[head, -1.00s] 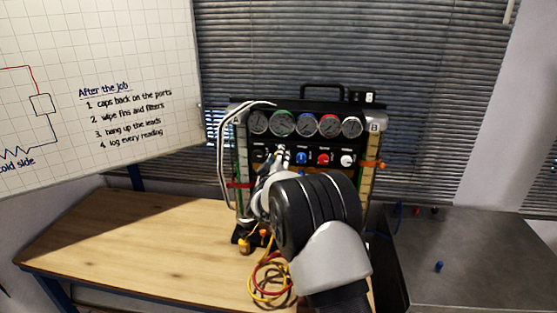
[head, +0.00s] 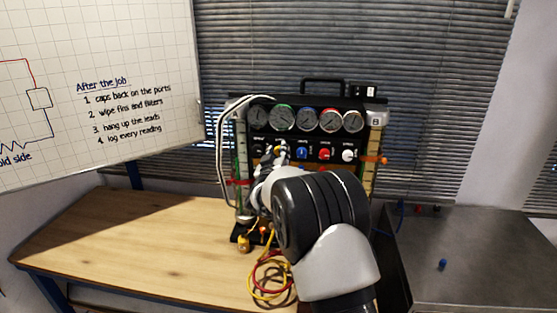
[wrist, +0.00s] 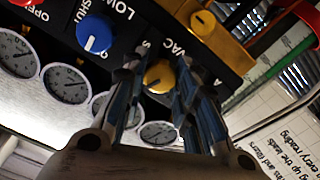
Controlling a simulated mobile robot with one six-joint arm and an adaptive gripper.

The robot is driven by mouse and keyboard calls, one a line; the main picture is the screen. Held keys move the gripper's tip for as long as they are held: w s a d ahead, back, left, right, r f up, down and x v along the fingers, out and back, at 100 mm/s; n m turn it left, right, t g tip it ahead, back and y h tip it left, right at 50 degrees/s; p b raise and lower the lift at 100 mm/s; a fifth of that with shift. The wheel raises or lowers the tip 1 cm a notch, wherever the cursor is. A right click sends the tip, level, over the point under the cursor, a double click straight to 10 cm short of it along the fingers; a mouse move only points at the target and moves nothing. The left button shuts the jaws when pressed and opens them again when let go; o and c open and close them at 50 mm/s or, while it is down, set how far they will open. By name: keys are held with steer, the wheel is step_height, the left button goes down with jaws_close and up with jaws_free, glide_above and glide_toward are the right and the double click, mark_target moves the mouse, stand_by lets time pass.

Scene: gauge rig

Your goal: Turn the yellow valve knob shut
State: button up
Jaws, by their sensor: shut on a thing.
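The yellow valve knob (wrist: 158,76) is on the dark front panel, by the letters "VAC", in the wrist view. My gripper (wrist: 157,72) has one finger on each side of it and is shut on it. In the head view my gripper (head: 274,156) is at the left part of the panel under the gauges, and my wrist and fingers hide the yellow knob there. The knob's pointer direction is hard to read between the fingers.
A blue knob (wrist: 94,32) sits beside the yellow one. Red (head: 325,154) and white (head: 348,155) knobs are farther right. A row of gauges (head: 305,119) is above. Hoses (head: 268,277) lie coiled on the wooden bench (head: 130,235), whose left side is clear.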

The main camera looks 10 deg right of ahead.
steer(key=shift+m+b, duration=4.7)
steer(key=shift+m, duration=2.1)
steer(key=o, duration=1.1)
steer(key=shift+s, duration=0.1)
steer(key=v, duration=1.1)
steer(key=shift+s+a, duration=0.2)
steer(key=shift+s, duration=0.15)
steer(key=shift+r, duration=0.1)
